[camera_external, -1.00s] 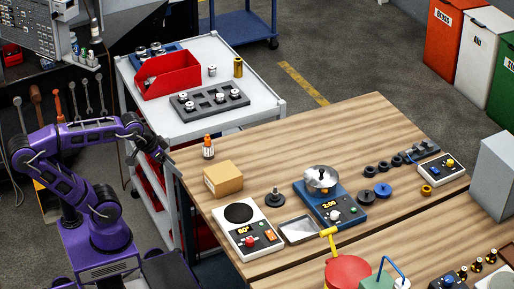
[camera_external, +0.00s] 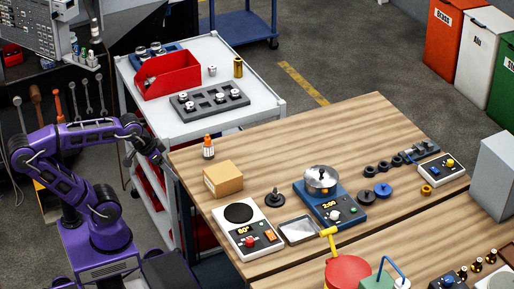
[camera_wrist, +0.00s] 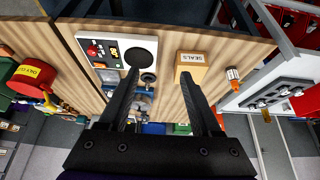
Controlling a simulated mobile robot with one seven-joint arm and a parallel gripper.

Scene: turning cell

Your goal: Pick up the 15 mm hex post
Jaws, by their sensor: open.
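My gripper (camera_external: 164,158) is open and empty, held off the left edge of the wooden bench, beside the white cart. In the wrist view its two black fingers (camera_wrist: 158,76) stand apart with nothing between them. No part is clearly recognisable as the 15 mm hex post. A brass upright post (camera_external: 238,67) and a small silver part (camera_external: 212,70) stand on the cart top. Several silver parts sit in a grey rack (camera_external: 209,108). The parts are too small to tell their shape or size, and all are away from my gripper.
The white cart (camera_external: 262,104) also carries a red bin (camera_external: 168,76). The bench's back middle is clear.

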